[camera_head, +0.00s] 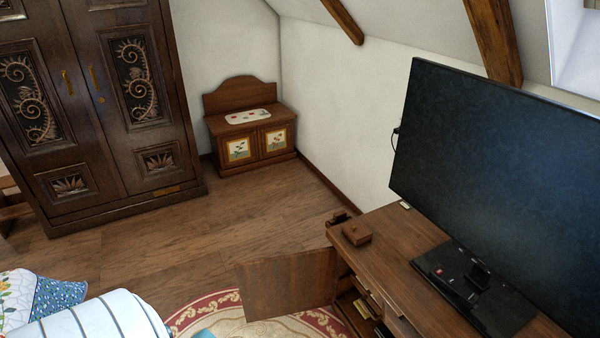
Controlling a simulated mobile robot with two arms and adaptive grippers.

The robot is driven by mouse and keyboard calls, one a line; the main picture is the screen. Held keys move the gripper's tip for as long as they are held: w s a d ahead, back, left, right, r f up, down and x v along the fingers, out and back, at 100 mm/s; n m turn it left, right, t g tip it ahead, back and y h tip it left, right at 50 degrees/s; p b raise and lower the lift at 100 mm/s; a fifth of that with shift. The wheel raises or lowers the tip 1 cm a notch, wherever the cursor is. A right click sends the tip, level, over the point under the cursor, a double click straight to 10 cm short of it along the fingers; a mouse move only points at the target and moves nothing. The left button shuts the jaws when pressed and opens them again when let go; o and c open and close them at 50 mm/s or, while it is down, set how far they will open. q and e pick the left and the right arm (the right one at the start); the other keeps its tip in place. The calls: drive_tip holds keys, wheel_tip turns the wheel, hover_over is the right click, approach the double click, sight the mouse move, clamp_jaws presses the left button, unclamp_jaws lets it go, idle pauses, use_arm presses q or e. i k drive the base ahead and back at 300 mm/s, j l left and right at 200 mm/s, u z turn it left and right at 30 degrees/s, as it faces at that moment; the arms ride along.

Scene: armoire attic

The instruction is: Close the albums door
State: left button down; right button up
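A plain brown wooden door (287,284) stands open at the left end of the low TV cabinet (395,235). It swings out to the left over the floor and the round rug. Inside the opening I see shelves with several book-like items (366,305), partly cut off by the frame. I cannot read any label that marks this as the albums door. Neither of my grippers is in view.
A large TV (500,170) and a small wooden box (356,233) stand on the cabinet. A dark carved armoire (95,110) and a small chest (250,135) stand at the back, both shut. A striped cushion (95,320) is at lower left. The middle floor is clear.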

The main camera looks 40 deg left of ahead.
sight(290, 283)
drive_tip(key=i+j+z, duration=0.1)
drive_tip(key=j+z, duration=0.2)
drive_tip(key=j, duration=0.95)
drive_tip(key=j+z, duration=0.25)
drive_tip(key=j, duration=1)
